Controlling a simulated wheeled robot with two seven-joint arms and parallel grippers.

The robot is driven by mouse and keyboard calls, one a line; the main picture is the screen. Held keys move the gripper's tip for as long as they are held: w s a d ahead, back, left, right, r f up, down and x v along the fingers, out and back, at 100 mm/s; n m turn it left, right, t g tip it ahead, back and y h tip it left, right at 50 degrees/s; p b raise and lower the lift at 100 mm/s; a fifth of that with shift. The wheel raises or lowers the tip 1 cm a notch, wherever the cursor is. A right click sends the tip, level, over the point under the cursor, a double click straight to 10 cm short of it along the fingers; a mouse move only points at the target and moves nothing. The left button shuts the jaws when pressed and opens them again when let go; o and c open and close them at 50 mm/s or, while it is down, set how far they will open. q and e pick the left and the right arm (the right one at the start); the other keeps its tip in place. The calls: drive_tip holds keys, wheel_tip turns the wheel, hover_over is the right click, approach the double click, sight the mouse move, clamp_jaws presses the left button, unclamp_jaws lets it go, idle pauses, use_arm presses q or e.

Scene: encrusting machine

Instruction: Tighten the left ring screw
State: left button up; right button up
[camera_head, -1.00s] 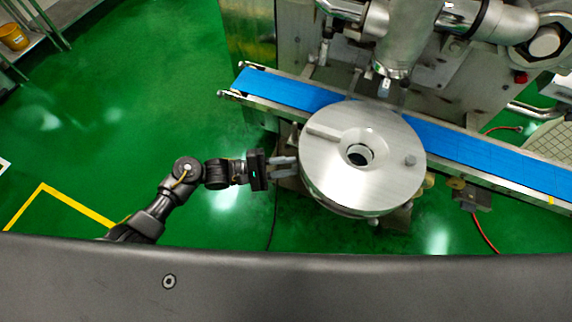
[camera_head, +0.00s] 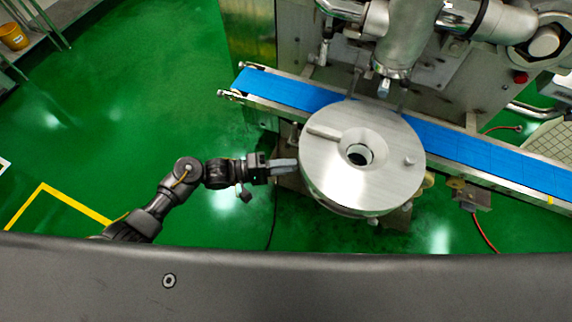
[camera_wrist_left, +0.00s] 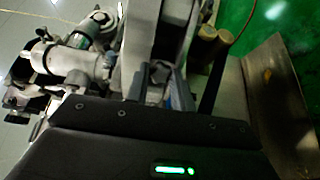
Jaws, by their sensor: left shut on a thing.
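The big round steel ring unit (camera_head: 325,177) with a hole in its middle sits in front of the blue conveyor in the head view. My left gripper (camera_head: 297,166) reaches in from the left, level, with its grey fingertips at the ring's left edge. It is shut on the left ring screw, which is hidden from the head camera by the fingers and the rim. In the left wrist view the grey fingers (camera_wrist_left: 158,86) point away from the black gripper body, with metal between them; the screw itself is not clear. My right gripper is not in view.
The blue conveyor (camera_head: 480,155) runs behind the ring unit. The machine's steel nozzle (camera_head: 392,68) hangs above it. In the wrist view, brass-coloured knobs (camera_wrist_left: 205,45) and a metal plate (camera_wrist_left: 277,95) stand close on the right. The green floor is clear around my left arm.

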use_arm(q)
drive_tip(key=m+b, duration=1.5)
drive_tip(key=m, duration=1.4)
drive_tip(key=shift+f+b, duration=0.1)
drive_tip(key=shift+b, duration=0.3)
